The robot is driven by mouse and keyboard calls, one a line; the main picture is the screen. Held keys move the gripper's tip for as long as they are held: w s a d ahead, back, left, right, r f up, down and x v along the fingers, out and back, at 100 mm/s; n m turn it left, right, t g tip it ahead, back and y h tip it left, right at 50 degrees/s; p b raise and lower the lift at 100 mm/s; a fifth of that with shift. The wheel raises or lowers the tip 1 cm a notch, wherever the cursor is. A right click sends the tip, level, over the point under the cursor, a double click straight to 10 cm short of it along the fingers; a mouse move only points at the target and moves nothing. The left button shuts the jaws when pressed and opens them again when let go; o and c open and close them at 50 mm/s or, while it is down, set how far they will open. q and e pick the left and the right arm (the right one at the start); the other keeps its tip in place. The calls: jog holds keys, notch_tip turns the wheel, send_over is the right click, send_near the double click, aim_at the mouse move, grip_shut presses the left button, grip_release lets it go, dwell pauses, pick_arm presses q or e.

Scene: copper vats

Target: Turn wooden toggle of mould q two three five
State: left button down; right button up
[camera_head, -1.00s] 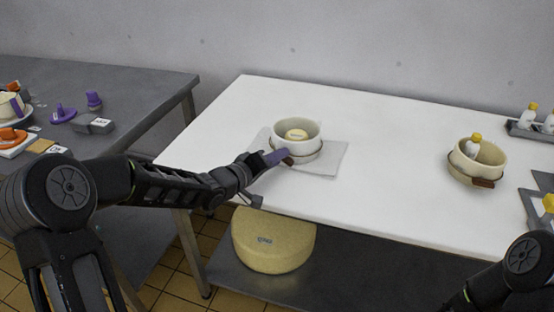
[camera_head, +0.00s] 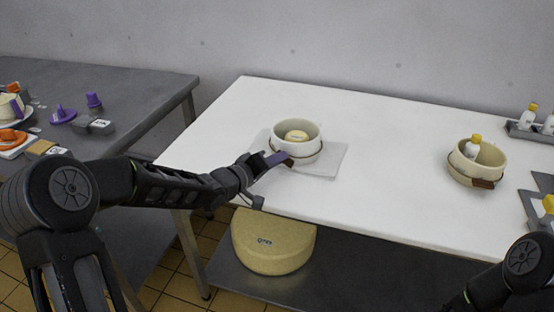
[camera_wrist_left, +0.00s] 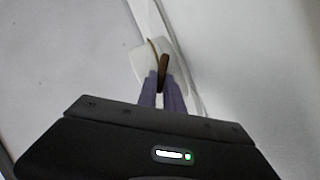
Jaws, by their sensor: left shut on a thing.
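A round cream mould (camera_head: 296,145) with a cord around it stands on a pale cloth on the white table. A pale yellow disc (camera_head: 296,136) lies inside it. My left gripper (camera_head: 279,158) is at the mould's near left side, with purple fingers. In the left wrist view the left gripper (camera_wrist_left: 162,88) is shut on the brown wooden toggle (camera_wrist_left: 163,66), which stands out past the fingertips beside the pale mould wall. In the head view only a bit of the toggle (camera_head: 289,163) shows. My right gripper is out of view; only part of that arm shows at lower right.
A big cheese wheel (camera_head: 272,245) sits on the lower shelf. The white table between the moulds is clear.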

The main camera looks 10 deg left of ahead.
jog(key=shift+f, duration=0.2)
pick_arm(q)
jog(key=shift+d+m+y+b, duration=0.1)
jog(key=shift+m+y+b, duration=0.3)
jog(key=shift+m+b, duration=0.3)
jog(key=m+b, duration=0.1)
jog(key=b, duration=0.4)
jog(key=m+y+b, duration=0.1)
jog(key=b, duration=0.3)
jog(key=d+m+y+b, duration=0.1)
jog(key=b, duration=0.4)
jog(key=shift+s+f+m+g+b, duration=0.1)
jog(key=shift+f+m+g+b, duration=0.05)
jog(key=shift+m+g+b, duration=0.2)
jog(key=m+y+b, duration=0.1)
jog(key=b, duration=0.3)
jog(key=m+y+b, duration=0.1)
jog(key=b, duration=0.3)
jog(key=shift+d+r, duration=0.1)
jog(key=shift+r, duration=0.15)
jog(key=shift+r+m+b, duration=0.25)
jog(key=shift+b, duration=0.75)
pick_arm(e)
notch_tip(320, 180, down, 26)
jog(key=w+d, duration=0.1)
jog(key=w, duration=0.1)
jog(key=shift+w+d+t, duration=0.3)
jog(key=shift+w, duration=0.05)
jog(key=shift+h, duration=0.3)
